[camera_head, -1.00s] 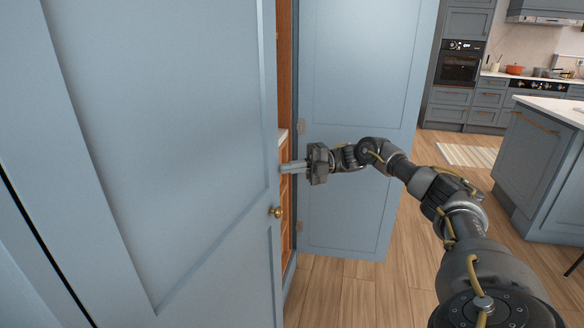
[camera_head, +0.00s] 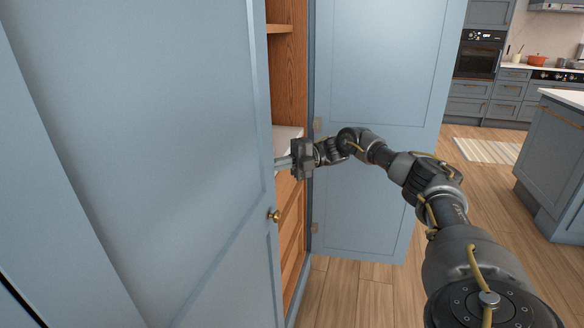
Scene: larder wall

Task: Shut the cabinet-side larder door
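Two blue-grey larder doors stand open; I cannot tell for sure which one is the cabinet-side door. The near door (camera_head: 150,150) fills the left of the head view, with a brass knob (camera_head: 274,216) near its free edge. The far door (camera_head: 375,75) stands wide open on the right, hinged at the larder's right side. My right gripper (camera_head: 283,163) is in the opening at the near door's free edge, pointing left. Its fingertips are partly hidden at that edge, so contact and finger gap are unclear. My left gripper is not in view.
The wooden larder interior (camera_head: 290,85) shows between the doors, with a pale shelf or counter (camera_head: 287,138) inside. A kitchen island (camera_head: 555,150), a striped rug (camera_head: 488,150) and an oven (camera_head: 478,57) stand farther off.

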